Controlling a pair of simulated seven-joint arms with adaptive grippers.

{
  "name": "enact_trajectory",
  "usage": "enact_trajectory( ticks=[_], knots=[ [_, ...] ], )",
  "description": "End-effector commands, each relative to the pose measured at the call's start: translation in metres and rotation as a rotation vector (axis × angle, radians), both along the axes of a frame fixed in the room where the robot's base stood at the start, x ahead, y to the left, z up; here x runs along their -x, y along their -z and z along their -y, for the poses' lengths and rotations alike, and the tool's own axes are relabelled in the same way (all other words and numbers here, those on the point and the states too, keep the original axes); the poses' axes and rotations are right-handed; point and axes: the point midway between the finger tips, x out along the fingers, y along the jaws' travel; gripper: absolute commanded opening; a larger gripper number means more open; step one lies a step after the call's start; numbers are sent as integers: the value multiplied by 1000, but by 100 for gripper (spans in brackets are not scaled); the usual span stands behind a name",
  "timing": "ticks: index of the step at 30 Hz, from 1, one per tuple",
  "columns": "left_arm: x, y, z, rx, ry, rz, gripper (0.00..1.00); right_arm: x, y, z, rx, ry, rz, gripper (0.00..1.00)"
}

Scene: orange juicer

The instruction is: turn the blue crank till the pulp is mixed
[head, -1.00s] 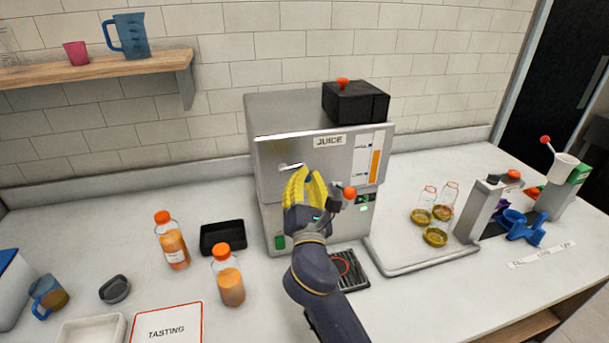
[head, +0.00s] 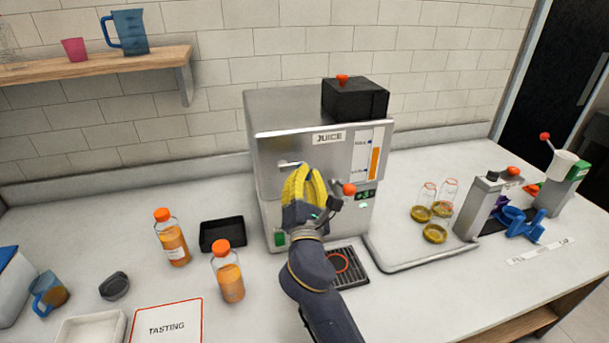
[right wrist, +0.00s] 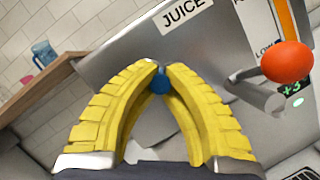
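The silver juicer (head: 275,115) labelled JUICE stands in the middle of the counter. My right gripper (head: 307,172), with yellow ribbed fingers, is at its front face. In the right wrist view, the fingertips (right wrist: 161,72) come together around a small blue knob (right wrist: 160,84), which looks like the crank's grip. The fingers are closed on it. In the head view the blue crank is hidden behind the gripper. The pulp cannot be seen. My left gripper is not in view.
An orange knob (head: 349,189) sticks out of the juicer just right of my gripper, beside a green +3 display (head: 365,195). Orange-capped bottles (head: 228,275) stand left of my right arm.

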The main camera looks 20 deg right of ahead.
Motion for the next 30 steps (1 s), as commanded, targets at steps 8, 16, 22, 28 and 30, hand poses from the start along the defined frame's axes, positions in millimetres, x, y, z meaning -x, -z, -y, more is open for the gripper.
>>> enact_trajectory(
  ticks=[8, 16, 22, 28, 30],
  knots=[
    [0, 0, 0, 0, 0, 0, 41, 0, 0, 3, 2, 8, -1, 34],
    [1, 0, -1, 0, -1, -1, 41, 0, 0, 1, 2, 4, -2, 41],
    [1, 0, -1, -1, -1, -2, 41, 9, 4, -2, 1, 1, -2, 41],
    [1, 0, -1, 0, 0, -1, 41, 37, 14, -9, 0, 2, -5, 41],
    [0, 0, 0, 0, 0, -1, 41, 49, 18, -12, -1, 2, -4, 41]
  ],
)
